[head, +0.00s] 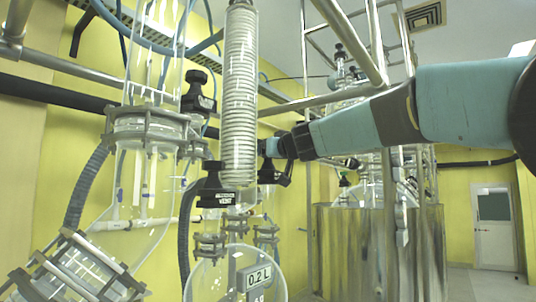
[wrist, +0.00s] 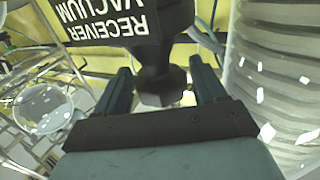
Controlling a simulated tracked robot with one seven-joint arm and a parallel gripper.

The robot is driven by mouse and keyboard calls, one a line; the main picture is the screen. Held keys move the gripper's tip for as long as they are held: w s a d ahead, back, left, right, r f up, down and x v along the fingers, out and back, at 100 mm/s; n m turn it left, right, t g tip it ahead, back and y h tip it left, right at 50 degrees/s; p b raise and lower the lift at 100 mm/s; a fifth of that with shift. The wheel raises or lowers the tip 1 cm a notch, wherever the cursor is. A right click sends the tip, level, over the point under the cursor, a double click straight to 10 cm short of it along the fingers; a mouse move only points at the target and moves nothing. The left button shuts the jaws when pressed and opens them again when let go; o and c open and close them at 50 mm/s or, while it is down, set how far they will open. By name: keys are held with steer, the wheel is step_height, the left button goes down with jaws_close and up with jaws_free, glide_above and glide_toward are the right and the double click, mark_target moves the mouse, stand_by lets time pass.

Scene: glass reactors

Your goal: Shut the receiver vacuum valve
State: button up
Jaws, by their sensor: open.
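The receiver vacuum valve shows close up in the wrist view, with its upside-down label plate (wrist: 103,20) reading RECEIVER VACUUM and a black faceted knob (wrist: 160,88). My gripper (wrist: 164,78) is open, with one finger on each side of the knob and a visible gap on both sides. The knob is not gripped. In the head view my gripper (head: 268,147) reaches in from the right, beside the coil condenser. A black valve body (head: 272,173) shows just below it, partly hidden by the condenser, and its label cannot be read there.
The glass coil condenser (head: 240,100) stands close to my gripper and fills the right of the wrist view (wrist: 270,75). A black valve labelled VENT (head: 214,188) and another black valve (head: 198,92) are to the left. Metal frame rails (head: 350,40) run near my arm.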

steer(key=shift+y, duration=0.3)
steer(key=shift+n+g+y, duration=1.6)
steer(key=shift+n+y, duration=0.2)
steer(key=shift+y, duration=0.2)
steer(key=shift+c, duration=0.4)
steer(key=c, duration=0.7)
steer(key=shift+o, duration=0.2)
steer(key=shift+m+t+h, duration=1.6)
steer(key=shift+m+h, duration=0.2)
steer(key=shift+h, duration=0.5)
